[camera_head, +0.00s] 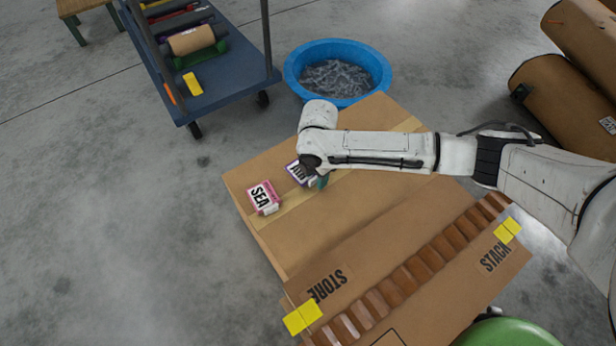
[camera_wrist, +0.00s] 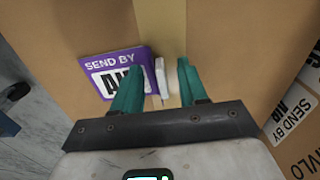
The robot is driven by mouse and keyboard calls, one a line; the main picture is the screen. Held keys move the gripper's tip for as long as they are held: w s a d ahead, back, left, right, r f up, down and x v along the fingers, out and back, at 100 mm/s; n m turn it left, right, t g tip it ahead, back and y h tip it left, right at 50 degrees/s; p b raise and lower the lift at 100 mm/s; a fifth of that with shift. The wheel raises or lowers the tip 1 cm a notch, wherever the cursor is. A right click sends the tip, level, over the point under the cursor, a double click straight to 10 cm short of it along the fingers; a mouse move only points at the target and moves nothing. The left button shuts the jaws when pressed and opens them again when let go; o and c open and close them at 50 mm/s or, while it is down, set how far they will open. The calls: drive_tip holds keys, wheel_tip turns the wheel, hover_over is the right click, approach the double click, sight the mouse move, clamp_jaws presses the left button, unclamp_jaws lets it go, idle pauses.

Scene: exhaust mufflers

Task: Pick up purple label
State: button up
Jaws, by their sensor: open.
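The purple label (camera_wrist: 110,66), printed "SEND BY AIR", lies on top of a cardboard box (camera_wrist: 225,50). In the head view the purple label (camera_head: 295,171) is partly hidden by the end of my arm. My gripper (camera_wrist: 161,74) has two teal fingers, spread apart. In the wrist view its left finger covers the lower right part of the label. A small white upright piece (camera_wrist: 161,78) at the label's right edge stands between the fingers, with gaps on both sides. In the head view my gripper (camera_head: 319,181) is just right of the label.
A pink "SEA" label (camera_head: 263,196) lies left of the purple one. A brown slatted strip (camera_head: 410,275) crosses the cardboard in front. A blue tub (camera_head: 300,72) and a blue cart (camera_head: 222,93) stand behind. Brown rolls (camera_head: 565,105) lie at the right.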

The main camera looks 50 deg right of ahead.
clamp_jaws()
drive_tip(key=shift+r, duration=0.1)
idle(0.5)
